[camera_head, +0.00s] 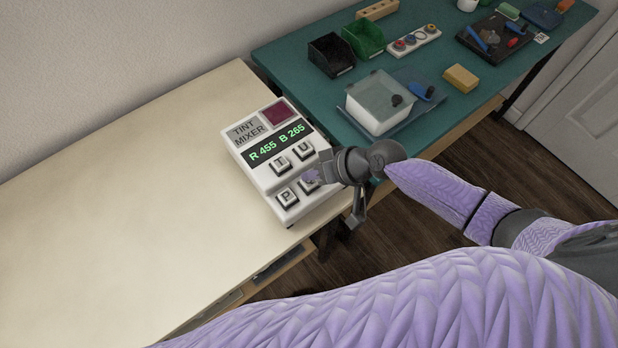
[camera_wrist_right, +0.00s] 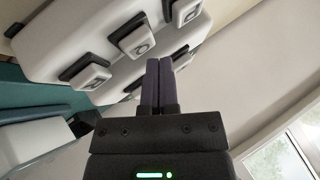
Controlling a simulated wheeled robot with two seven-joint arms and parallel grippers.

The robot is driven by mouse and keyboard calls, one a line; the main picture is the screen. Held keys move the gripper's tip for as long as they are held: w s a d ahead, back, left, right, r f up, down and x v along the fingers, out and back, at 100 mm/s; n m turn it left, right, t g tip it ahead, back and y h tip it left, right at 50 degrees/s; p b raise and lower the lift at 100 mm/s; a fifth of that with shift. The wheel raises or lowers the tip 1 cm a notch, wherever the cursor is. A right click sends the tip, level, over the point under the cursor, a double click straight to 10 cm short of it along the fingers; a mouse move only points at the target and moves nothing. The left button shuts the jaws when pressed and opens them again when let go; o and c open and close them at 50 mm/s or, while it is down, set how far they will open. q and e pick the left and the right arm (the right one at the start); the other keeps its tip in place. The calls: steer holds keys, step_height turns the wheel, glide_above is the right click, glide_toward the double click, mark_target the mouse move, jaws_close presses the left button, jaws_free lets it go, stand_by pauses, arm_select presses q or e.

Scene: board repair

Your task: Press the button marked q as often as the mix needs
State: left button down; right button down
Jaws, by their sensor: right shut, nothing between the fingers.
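The tint mixer (camera_head: 262,181) is a pale box on the near table. Its display (camera_head: 277,144) reads R 455 B 265 in green. Buttons T (camera_head: 281,164), U (camera_head: 303,151) and P (camera_head: 286,197) show. A further button (camera_head: 309,186), right of P, is partly hidden by my right gripper (camera_head: 314,176), so its mark is unclear. That gripper's fingers are closed together and empty, at this button. Whether they touch it I cannot tell. The right wrist view shows the closed fingers (camera_wrist_right: 158,80) beside several raised buttons (camera_wrist_right: 136,38). My left gripper is not in view.
The cream table (camera_head: 120,205) is clear left of the mixer. The teal bench (camera_head: 300,80) behind holds a green bin (camera_head: 364,38), a black bin (camera_head: 331,54), a white tub (camera_head: 372,120) and a yellow block (camera_head: 460,78). A dark red panel (camera_head: 278,112) tops the mixer.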

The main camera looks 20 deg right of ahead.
mark_target(313, 183)
steer(key=shift+f, duration=0.3)
steer(key=shift+f+b, duration=0.55)
steer(key=shift+b, duration=0.1)
stand_by(0.4)
stand_by(0.3)
steer(key=shift+r+p, duration=0.9)
steer(key=shift+r, duration=0.05)
step_height(313, 183, up, 5)
steer(key=p, duration=0.4)
steer(key=shift+r+p, duration=0.15)
steer(key=shift+p, duration=0.25)
